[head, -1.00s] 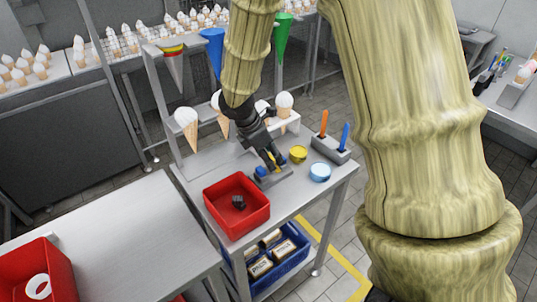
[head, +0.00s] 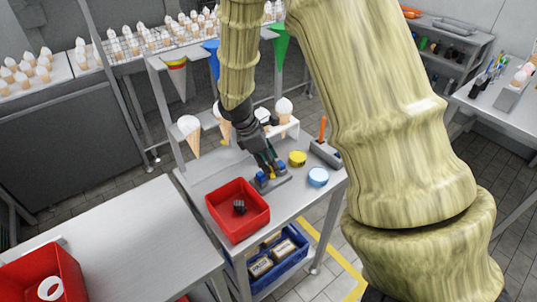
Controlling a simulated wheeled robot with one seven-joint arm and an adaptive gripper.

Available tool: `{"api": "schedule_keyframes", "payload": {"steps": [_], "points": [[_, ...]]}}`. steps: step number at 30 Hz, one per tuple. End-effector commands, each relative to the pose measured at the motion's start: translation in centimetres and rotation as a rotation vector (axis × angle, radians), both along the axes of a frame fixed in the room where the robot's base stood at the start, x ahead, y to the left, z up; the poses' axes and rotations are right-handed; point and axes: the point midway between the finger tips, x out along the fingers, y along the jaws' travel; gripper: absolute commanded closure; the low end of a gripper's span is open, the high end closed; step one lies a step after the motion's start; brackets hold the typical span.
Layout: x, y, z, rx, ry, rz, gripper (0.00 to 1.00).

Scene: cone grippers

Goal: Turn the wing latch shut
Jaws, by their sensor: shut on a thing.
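The wing latch (head: 271,175) is a small fixture with blue and yellow parts on a grey base plate (head: 285,182). It sits on the metal table behind the red bin. My gripper (head: 268,168) is dark and points down at the latch from above. Its fingers are closed on the latch's wing. The fingers hide much of the wing, and its exact angle is too small to tell.
A red bin (head: 236,223) with a dark part inside stands in front of the latch. A yellow round tin (head: 298,157) and a light-blue one (head: 318,177) are to the right. A tool holder (head: 326,153) and cones in a rack stand behind.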

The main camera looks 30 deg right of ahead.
Motion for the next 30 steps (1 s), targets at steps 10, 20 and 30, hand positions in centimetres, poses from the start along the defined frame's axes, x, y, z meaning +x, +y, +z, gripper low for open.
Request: {"api": "schedule_keyframes", "payload": {"steps": [10,20,30], "points": [[0.29,-0.19,0.32,0.000,-0.001,-0.330,0.88],[0.48,-0.42,0.20,0.001,-0.002,-0.639,0.88],[0.57,-0.60,0.13,0.001,-0.003,-0.897,0.88]]}}
